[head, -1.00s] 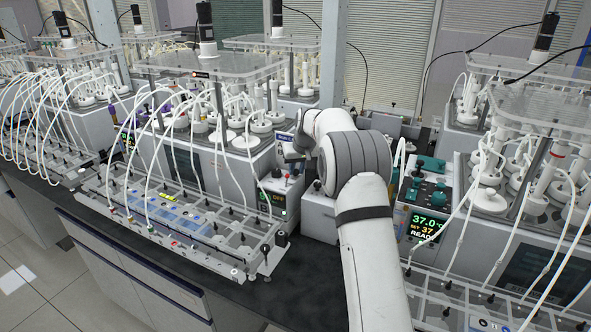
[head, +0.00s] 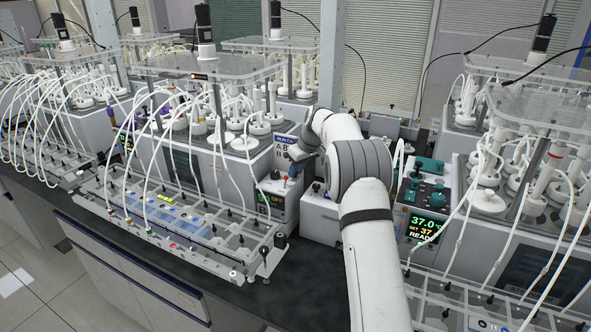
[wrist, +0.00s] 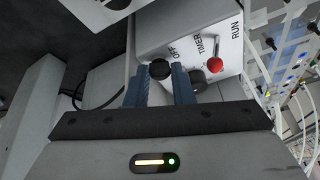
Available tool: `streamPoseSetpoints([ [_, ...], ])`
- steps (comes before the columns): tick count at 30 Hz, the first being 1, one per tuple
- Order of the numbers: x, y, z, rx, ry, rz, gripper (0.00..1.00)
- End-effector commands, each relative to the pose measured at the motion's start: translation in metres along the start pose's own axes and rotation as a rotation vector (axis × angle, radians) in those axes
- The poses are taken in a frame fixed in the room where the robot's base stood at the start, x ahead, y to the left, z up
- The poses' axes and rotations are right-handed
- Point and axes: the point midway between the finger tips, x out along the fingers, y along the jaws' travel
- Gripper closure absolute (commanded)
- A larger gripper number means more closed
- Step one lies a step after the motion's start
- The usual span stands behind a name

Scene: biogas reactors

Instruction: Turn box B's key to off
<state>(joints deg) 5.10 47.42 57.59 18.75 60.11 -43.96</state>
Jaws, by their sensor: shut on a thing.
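The box with the switch panel (wrist: 152,36) shows in the wrist view, its face printed OFF, TIMER and RUN. A red-tipped lever (wrist: 215,64) stands beside these labels. My gripper (wrist: 160,84) has its two blue fingers on either side of a round black knob (wrist: 160,69) near the OFF label, shut on it. Whether this knob is the key is not clear. A second dark knob (wrist: 198,82) is just right of the fingers.
A clear-topped reactor unit (head: 215,65) with many white tubes stands left of the box. A rack of clear rails (head: 175,215) lies in front. Another unit with a 37.0 display (head: 425,225) is right of my arm. The black bench edge (head: 240,310) is bare.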

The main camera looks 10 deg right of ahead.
Motion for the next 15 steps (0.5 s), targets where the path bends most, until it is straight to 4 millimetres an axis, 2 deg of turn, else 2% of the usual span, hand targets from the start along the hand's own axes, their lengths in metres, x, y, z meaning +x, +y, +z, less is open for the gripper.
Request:
streamPoseSetpoints([
  [7,-0.0017,0.0015,-0.0005,0.001,0.003,0.004,1.0],
  [8,-0.0017,0.0015,-0.0004,0.001,0.003,0.004,0.77],
  [15,-0.0014,0.0021,0.0,0.002,0.002,0.005,0.57],
])
